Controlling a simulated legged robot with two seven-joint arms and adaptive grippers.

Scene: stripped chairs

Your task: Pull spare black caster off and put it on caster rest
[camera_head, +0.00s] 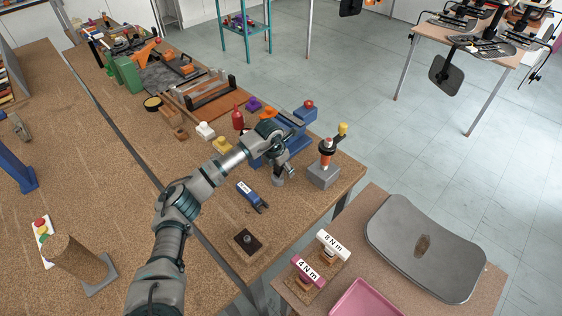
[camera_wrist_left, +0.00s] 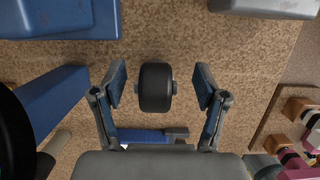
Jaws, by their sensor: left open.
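The black caster (camera_wrist_left: 155,88) shows in the left wrist view as a dark wheel with small grey hubs on both sides. It lies between the two fingers of my left gripper (camera_head: 282,168), with a visible gap on each side. The left gripper is open beside the blue vise (camera_head: 299,127) at the bench's right part; in the head view it largely hides the caster. What holds the caster is hidden. A small wooden block with a dark top (camera_head: 247,241) lies near the front edge; I cannot tell whether it is the caster rest. My right gripper is not in view.
A blue tool (camera_head: 252,196) lies close to the gripper. A grey block with a red-and-yellow-topped post (camera_head: 323,174) stands right. Torque handles (camera_head: 309,271), a pink tray (camera_head: 366,300) and a grey seat plate (camera_head: 424,249) are on the lower right table. The front-middle bench is mostly clear.

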